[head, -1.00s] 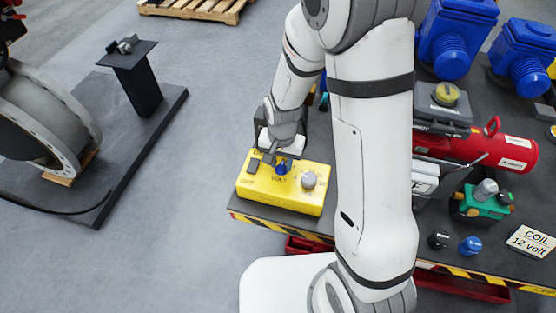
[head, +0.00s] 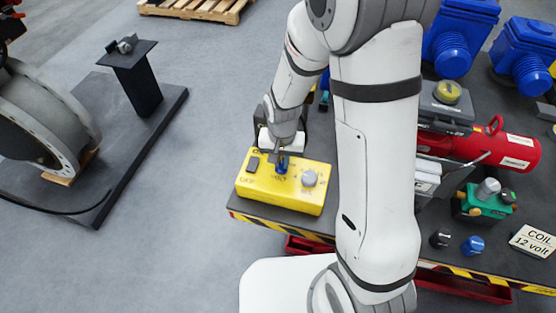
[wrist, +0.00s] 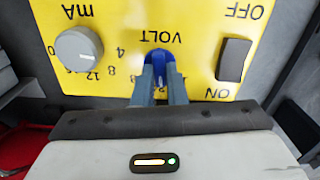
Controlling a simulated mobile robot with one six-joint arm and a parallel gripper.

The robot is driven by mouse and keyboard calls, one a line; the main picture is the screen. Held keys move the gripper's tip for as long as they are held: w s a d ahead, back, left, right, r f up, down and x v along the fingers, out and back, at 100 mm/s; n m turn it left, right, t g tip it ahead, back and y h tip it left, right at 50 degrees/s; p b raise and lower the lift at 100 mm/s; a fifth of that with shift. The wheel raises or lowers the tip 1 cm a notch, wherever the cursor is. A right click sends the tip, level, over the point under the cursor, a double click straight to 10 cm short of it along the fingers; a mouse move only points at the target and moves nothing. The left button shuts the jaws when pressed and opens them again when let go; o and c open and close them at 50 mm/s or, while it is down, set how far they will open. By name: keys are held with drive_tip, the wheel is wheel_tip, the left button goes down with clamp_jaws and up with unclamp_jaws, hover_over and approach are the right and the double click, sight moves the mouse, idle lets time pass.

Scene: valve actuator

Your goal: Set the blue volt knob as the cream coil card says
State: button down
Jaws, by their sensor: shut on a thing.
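The yellow box (head: 258,198) sits on the bench's left end. Its blue volt knob (wrist: 160,60) is between the fingers of my gripper (wrist: 160,90), which are shut on it. I cannot tell exactly which number the knob points at. The cream coil card (head: 533,241) at the right reads "COIL 12 volt".
A grey mA knob (wrist: 78,48) and a dark ON/OFF rocker switch (wrist: 233,60) flank the blue knob. Loose black (head: 439,239) and blue (head: 472,245) caps, a green valve part (head: 482,205) and a red cylinder (head: 480,150) stand on the bench to the right.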

sight(281, 163)
drive_tip(key=n+b, duration=0.2)
drive_tip(key=n, duration=0.3)
drive_tip(key=shift+w+a+b, duration=0.1)
drive_tip(key=shift+w+b, duration=0.05)
drive_tip(key=shift+b, duration=0.25)
drive_tip(key=shift+r+n+b, duration=0.1)
drive_tip(key=shift+n+b, duration=0.5)
drive_tip(key=shift+n, duration=1)
drive_tip(key=c, duration=1.6)
unclamp_jaws()
drive_tip(key=shift+c, duration=0.2)
drive_tip(key=shift+o, duration=0.9)
wheel_tip(281, 163, up, 8)
drive_tip(key=shift+f+b, duration=0.15)
drive_tip(key=shift+b, duration=0.25)
